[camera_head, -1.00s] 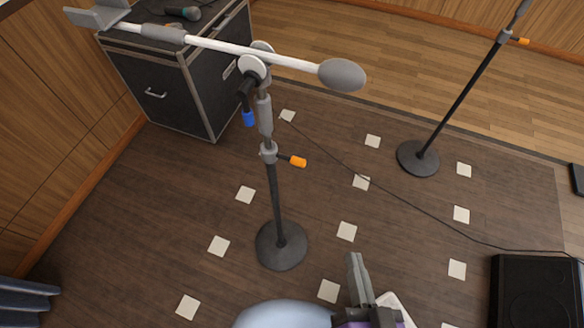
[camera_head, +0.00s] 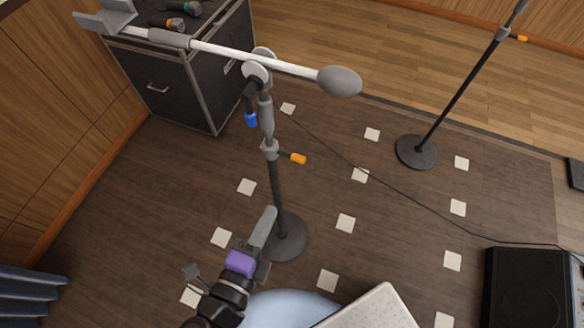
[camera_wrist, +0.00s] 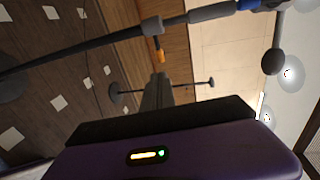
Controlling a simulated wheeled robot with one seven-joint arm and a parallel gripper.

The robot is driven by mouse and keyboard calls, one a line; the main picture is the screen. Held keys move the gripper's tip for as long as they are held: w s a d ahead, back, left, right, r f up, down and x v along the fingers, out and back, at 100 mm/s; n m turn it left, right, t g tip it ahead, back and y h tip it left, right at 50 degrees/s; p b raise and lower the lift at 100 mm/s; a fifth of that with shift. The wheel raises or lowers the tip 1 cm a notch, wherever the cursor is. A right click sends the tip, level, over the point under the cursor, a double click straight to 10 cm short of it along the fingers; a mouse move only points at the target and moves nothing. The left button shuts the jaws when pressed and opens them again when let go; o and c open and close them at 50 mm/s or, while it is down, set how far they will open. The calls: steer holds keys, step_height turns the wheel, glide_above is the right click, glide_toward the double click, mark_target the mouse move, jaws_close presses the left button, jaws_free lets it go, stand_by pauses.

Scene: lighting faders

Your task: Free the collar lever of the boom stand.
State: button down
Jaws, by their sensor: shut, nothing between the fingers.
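The boom stand (camera_head: 273,188) stands upright on a round dark base in the head view. Its grey collar (camera_head: 270,150) sits partway up the pole, with an orange-tipped collar lever (camera_head: 298,159) sticking out to the right. The collar (camera_wrist: 151,26) and orange lever (camera_wrist: 159,52) also show in the wrist view, beyond the fingertips. A blue-tipped handle (camera_head: 251,120) hangs below the boom joint. My gripper (camera_head: 268,218) is shut and empty, in front of the lower pole in the head view. It appears apart from the lever; contact with the pole cannot be told.
The white boom (camera_head: 240,53) crosses above, with a grey weight (camera_head: 340,81) at its right end. A black case (camera_head: 185,85) with microphones stands behind left. Another stand (camera_head: 455,108) is at back right, a black speaker (camera_head: 525,290) at lower right. A cable crosses the floor.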

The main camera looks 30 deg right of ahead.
steer(key=p, duration=0.3)
glide_toward(297, 161)
steer(key=x, duration=0.5)
steer(key=shift+w+d, duration=0.15)
steer(key=shift+w+d+f+p, duration=0.3)
steer(key=shift+w+d+p, duration=0.05)
steer(key=shift+w+d, duration=0.15)
steer(key=shift+d, duration=0.1)
